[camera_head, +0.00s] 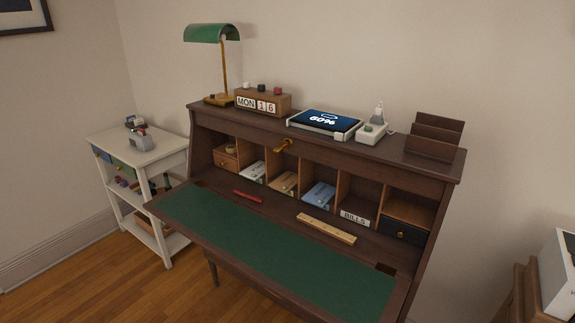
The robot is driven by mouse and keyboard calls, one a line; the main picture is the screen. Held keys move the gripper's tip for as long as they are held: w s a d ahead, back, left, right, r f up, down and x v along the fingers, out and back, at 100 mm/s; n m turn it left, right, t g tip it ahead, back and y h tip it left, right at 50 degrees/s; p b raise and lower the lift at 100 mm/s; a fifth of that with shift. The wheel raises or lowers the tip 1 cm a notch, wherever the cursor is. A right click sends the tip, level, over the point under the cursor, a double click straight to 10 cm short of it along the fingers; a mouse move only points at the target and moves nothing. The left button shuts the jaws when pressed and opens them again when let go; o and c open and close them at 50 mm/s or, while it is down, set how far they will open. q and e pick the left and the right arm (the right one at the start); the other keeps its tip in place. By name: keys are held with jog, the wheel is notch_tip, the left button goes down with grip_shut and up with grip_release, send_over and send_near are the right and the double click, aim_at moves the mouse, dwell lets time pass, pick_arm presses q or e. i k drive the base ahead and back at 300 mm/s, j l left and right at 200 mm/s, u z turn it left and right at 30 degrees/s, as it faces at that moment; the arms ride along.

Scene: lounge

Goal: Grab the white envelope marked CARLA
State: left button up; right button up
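A white envelope (252,172) stands in a pigeonhole of the open wooden writing desk (374,165), left of the middle. The marking on it is too small to read, so I cannot tell whether it says CARLA. A tan envelope (285,183) and a blue envelope (319,195) stand in the compartments to its right. Neither of my grippers is in view.
The fold-down green writing surface (270,245) is clear. A red pen (248,196) and a wooden ruler (326,228) lie behind it. A green lamp (211,33), calendar block (263,102), tablet (325,122) and letter rack (434,137) stand on top. A white cart (158,155) stands left.

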aim_at(258, 170)
jog(key=k+l+u, duration=0.1)
jog(key=l, duration=0.3)
jog(key=k+l+u, duration=0.1)
jog(key=k+l, duration=0.2)
jog(key=k+l+u, duration=0.1)
jog(key=l, duration=0.4)
jog(key=i+j+z, duration=0.25)
jog(key=i+j, duration=0.5)
jog(key=i+j+z, duration=0.25)
jog(key=i+j, duration=0.55)
